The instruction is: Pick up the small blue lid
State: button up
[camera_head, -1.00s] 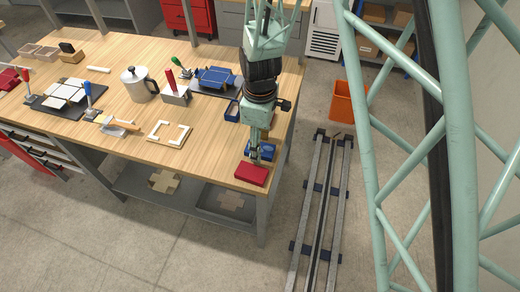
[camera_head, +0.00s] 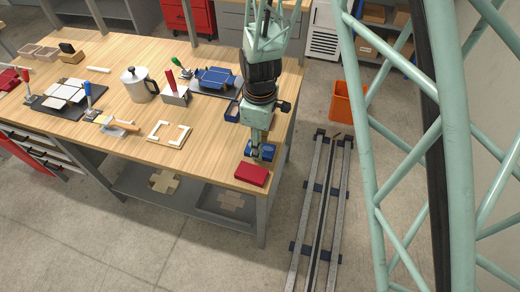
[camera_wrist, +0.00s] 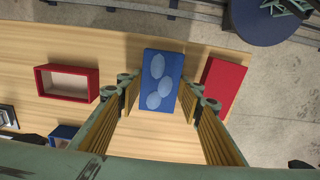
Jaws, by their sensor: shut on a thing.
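The small blue lid (camera_wrist: 160,80) is a flat blue rectangle with several pale oval marks on top. In the wrist view it sits between the two padded fingers of my gripper (camera_wrist: 160,98), which is shut on it. In the head view my gripper (camera_head: 259,151) points down over the near right corner of the workbench, with the blue lid (camera_head: 267,153) partly hidden by the fingers. I cannot tell whether the lid is clear of the wood.
A red lid (camera_wrist: 224,87) lies close to the right of the blue lid; it also shows in the head view (camera_head: 251,174). An open red box (camera_wrist: 96,84) stands to the left. The workbench (camera_head: 215,160) edge is close by. An orange bin (camera_head: 347,102) stands on the floor.

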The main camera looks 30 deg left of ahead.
jog(key=shift+r, duration=0.15)
jog(key=shift+r, duration=1.5)
jog(key=shift+s+d+r, duration=0.1)
jog(key=shift+d+r, duration=0.05)
jog(key=s+d, duration=0.3)
jog(key=d, duration=0.4)
jog(key=s+d+r, duration=0.1)
jog(key=s+d, duration=0.3)
jog(key=d, duration=0.3)
jog(key=shift+r, duration=0.2)
